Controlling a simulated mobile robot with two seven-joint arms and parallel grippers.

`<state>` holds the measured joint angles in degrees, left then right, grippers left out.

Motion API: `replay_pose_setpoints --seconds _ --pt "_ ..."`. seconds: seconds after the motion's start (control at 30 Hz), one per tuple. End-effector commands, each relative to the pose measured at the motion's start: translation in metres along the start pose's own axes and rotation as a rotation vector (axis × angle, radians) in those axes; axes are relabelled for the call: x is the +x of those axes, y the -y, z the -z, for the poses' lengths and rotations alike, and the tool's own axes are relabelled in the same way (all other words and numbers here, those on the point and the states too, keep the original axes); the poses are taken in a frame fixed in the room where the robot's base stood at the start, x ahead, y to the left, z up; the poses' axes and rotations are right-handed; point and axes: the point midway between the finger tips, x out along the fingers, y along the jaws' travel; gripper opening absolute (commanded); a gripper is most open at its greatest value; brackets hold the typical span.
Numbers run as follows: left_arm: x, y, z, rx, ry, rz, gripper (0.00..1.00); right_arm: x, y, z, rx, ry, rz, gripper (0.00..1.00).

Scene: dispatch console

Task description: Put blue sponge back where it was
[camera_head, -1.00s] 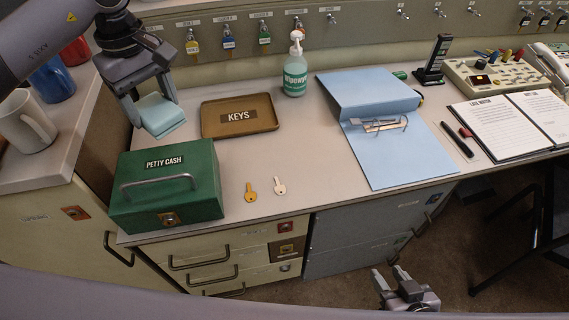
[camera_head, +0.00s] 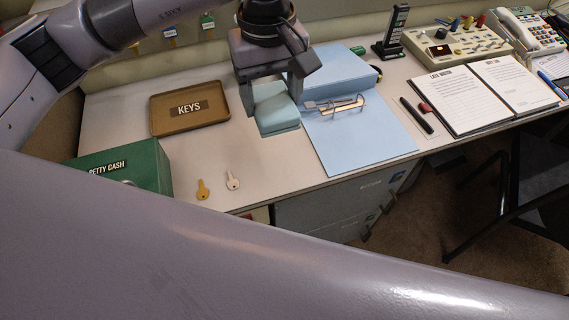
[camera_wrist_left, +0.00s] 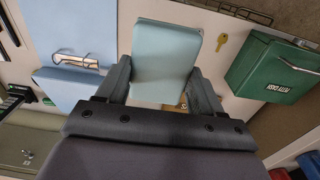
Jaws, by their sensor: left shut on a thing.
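The light blue sponge (camera_head: 276,114) is between the fingers of my left gripper (camera_head: 273,98), which is shut on it. In the head view it is at the left edge of the blue binder (camera_head: 365,135), right of the brown KEYS tray (camera_head: 160,128). I cannot tell whether it touches the desk. In the left wrist view the sponge (camera_wrist_left: 166,60) fills the space between the fingers and hides part of the desk. My right gripper is not in view.
The green petty cash box (camera_head: 150,165) is at the left, with a brass key (camera_head: 202,190) and a silver key (camera_head: 233,181) beside it. An open logbook (camera_head: 465,100) lies at the right. My arm covers the foreground. Bare desk lies between tray and binder.

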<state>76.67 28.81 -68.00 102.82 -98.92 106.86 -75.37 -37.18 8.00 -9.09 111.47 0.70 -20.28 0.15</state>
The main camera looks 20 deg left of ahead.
Motion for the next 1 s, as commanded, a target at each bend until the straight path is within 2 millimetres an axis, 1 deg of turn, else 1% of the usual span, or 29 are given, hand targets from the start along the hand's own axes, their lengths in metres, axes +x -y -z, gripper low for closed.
replay_pose_setpoints --seconds 0.03,0.3,0.4,0.5,0.6,0.77,1.0 --pt "0.012 0.001 -0.001 0.000 0.005 0.004 0.18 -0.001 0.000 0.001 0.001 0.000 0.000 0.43" --pt "0.085 0.002 -0.002 0.000 0.006 0.004 0.18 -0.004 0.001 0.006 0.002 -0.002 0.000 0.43" --pt "0.110 0.003 -0.002 -0.002 0.005 0.004 0.18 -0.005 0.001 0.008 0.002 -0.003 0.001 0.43" --pt "0.128 0.003 -0.002 -0.001 0.004 0.003 0.18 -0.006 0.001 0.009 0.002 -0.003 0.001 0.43" --pt "0.139 0.002 -0.001 -0.001 0.002 0.001 0.18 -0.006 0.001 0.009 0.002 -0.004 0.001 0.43" --pt "0.149 0.002 -0.001 -0.001 0.002 0.000 0.18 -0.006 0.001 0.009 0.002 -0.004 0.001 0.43" --pt "0.183 0.003 -0.002 -0.001 0.003 0.001 0.18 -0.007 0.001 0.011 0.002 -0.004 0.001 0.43"
